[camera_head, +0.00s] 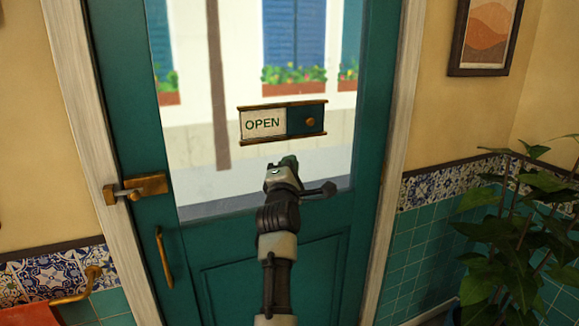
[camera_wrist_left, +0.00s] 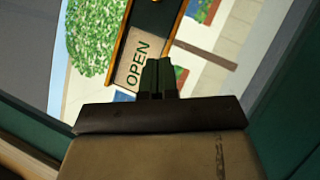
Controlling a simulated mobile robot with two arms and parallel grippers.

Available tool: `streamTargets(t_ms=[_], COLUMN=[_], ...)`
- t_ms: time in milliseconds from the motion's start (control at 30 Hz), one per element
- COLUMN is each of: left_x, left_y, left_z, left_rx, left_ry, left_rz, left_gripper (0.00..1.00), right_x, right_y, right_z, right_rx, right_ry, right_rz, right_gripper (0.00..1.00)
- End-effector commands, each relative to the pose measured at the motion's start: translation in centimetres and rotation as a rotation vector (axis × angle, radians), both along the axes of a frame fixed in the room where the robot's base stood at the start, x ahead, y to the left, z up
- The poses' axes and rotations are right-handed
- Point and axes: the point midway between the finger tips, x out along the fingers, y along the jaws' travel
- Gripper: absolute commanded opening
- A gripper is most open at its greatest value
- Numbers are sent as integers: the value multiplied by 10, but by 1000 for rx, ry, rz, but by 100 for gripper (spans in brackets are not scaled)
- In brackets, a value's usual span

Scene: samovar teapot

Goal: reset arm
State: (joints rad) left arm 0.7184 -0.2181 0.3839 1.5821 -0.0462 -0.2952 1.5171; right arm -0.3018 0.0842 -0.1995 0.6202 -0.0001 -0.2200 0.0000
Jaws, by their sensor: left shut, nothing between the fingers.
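My left gripper (camera_head: 288,162) is raised in front of the glass of a green door, just below a sliding sign. It is shut and empty. In the left wrist view its closed fingers (camera_wrist_left: 158,76) point at the sign's lower edge. The sign (camera_head: 283,121) has a brass frame and reads OPEN on its left part. A dark green slider with a brass knob (camera_head: 310,122) covers its right part. The sign also shows in the left wrist view (camera_wrist_left: 136,66). I cannot tell whether the fingertips touch it. My right gripper is in neither view.
The green door (camera_head: 268,290) has a brass latch (camera_head: 139,188) and a brass handle (camera_head: 164,257) at its left. A leafy plant (camera_head: 515,235) stands at the right. A brass rail (camera_head: 75,290) is on the left wall. A framed picture (camera_head: 485,35) hangs at the upper right.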

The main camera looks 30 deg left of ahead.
Motion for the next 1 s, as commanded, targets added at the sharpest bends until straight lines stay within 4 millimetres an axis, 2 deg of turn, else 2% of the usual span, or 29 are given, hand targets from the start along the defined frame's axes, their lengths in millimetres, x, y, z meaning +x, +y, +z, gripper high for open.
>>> streamTargets(t_ms=[400,467,533,567,667,700,767,800,867,900,967,1000], left_x=[1,3,8,10,18,18,16,13,4,-3,-17,-29], left_y=[0,-2,-8,-12,-28,-34,-45,-52,-61,-66,-74,-79], left_z=[-2,-10,-32,-46,-108,-138,-183,-213,-258,-288,-331,-360], left_rx=[3,19,59,85,206,264,354,414,501,558,643,700], left_ry=[5,25,76,109,249,315,408,469,556,612,693,744], left_rz=[0,-1,-7,-11,-32,-46,-69,-88,-119,-142,-181,-209], left_gripper=[0,0,0,0,0,0,0,0,0,0,0,0], right_x=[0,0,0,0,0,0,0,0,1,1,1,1], right_y=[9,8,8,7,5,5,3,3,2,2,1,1], right_z=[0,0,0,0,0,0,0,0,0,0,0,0], right_rx=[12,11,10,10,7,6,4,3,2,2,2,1], right_ry=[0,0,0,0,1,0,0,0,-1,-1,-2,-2], right_rz=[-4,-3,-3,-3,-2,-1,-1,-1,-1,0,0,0], right_gripper=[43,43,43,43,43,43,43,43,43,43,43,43])
